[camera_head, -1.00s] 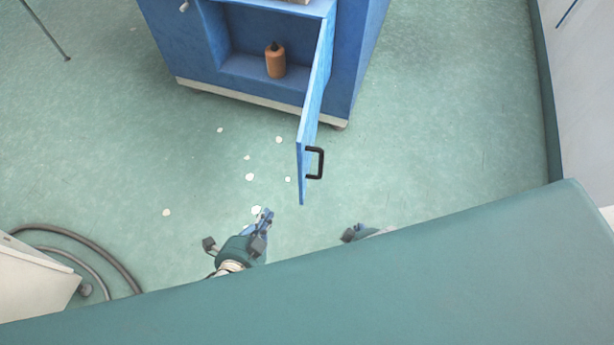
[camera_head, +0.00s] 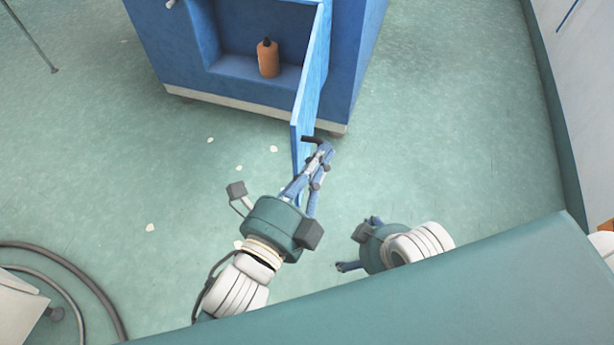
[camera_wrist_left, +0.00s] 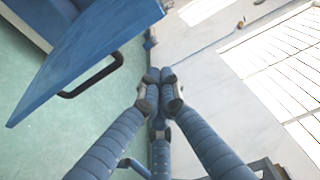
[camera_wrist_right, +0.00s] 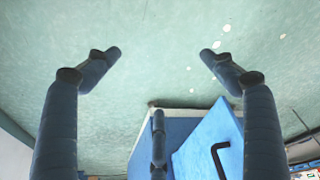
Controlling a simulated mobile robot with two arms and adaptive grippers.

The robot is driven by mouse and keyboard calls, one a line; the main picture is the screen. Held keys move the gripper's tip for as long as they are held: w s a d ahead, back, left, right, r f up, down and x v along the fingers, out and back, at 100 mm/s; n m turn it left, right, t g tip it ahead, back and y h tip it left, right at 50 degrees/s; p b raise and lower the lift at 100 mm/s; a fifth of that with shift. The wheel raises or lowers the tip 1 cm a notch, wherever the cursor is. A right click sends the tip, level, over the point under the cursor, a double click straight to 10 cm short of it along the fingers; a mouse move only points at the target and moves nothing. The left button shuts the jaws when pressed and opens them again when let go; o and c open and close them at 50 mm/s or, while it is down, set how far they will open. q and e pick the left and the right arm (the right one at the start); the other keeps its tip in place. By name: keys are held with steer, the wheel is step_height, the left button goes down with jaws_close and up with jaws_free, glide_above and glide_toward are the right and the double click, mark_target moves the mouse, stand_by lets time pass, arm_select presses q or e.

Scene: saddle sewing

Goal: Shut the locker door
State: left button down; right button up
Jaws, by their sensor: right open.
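The blue locker (camera_head: 235,92) stands at the top of the head view. Its door (camera_head: 314,85) is swung open toward me, on the locker's right side. The door's black handle (camera_head: 309,139) is partly hidden by my left gripper (camera_head: 324,152), which is at the door's free end on the handle side. My right gripper (camera_head: 358,245) is open and empty, lower right of the door. The door also shows in the right wrist view (camera_wrist_right: 212,132).
An orange bottle (camera_head: 268,60) with a dark cap stands inside the locker. A teal surface (camera_head: 400,300) crosses the bottom of the head view. A grey hose (camera_head: 75,270) curves at lower left. The floor around the door is open, with pale spots.

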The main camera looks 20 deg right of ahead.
arm_select(q)
steer(key=shift+w+a+b, duration=0.25)
steer(key=shift+w+a, duration=0.35)
steer(key=shift+w, duration=0.2)
steer(key=shift+w+a+b, duration=0.2)
steer(key=shift+w+a, duration=0.35)
steer(key=shift+w, duration=0.25)
arm_select(e)
steer(key=w+a+r+t, duration=0.2)
steer(key=w+t, duration=0.1)
steer(key=w, duration=0.3)
steer(key=shift+w+r+y, duration=0.15)
steer(key=shift+w+y, duration=0.15)
steer(key=shift+y, duration=0.1)
